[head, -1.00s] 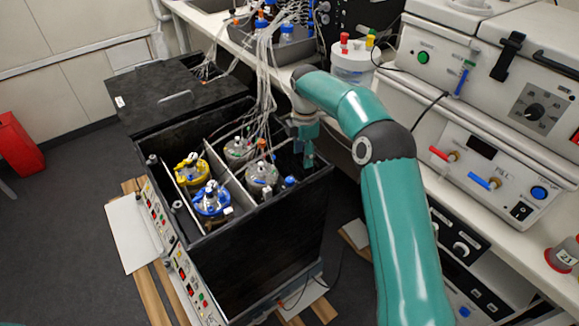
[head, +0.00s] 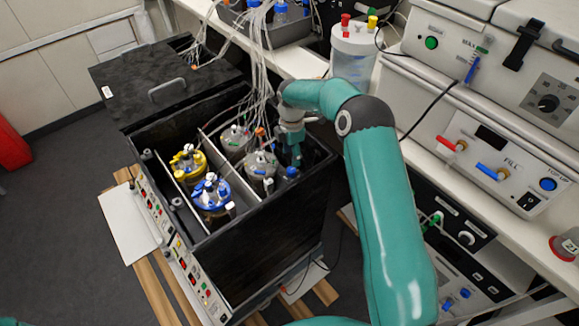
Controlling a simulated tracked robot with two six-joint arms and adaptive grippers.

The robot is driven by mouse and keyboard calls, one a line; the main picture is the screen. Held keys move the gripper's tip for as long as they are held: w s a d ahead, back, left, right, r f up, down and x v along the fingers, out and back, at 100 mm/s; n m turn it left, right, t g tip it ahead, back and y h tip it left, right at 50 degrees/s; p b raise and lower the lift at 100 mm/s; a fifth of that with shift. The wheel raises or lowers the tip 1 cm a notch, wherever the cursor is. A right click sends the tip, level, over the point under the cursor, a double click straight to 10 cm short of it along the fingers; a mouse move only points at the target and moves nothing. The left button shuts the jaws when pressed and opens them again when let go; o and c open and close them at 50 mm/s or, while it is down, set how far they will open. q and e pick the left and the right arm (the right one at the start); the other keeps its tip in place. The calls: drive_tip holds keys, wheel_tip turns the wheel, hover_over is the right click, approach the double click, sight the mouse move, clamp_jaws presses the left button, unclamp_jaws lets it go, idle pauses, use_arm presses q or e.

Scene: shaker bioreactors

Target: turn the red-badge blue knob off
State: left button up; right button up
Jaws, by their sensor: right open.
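My right gripper (head: 296,158) hangs over the right inner corner of the black shaker box (head: 262,228), pointing down. It is open. A small blue knob or cap (head: 291,173) sits just below its fingertips; I cannot tell whether they touch. Two more blue knobs (head: 447,304) show on the lower unit under the bench. I cannot make out a red badge on any blue knob, so I cannot tell which one the task names. My left gripper is out of view.
Inside the box stand vessels with yellow (head: 188,162), blue (head: 211,192) and clear lids. Thin tubes (head: 262,65) run up from them. The bench unit with red and blue levers (head: 493,172) stands at the right.

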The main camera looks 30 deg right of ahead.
sight(291, 169)
wheel_tip(291, 169, down, 7)
drive_tip(key=shift+d+f+p, duration=0.1)
drive_tip(key=shift+p, duration=0.5)
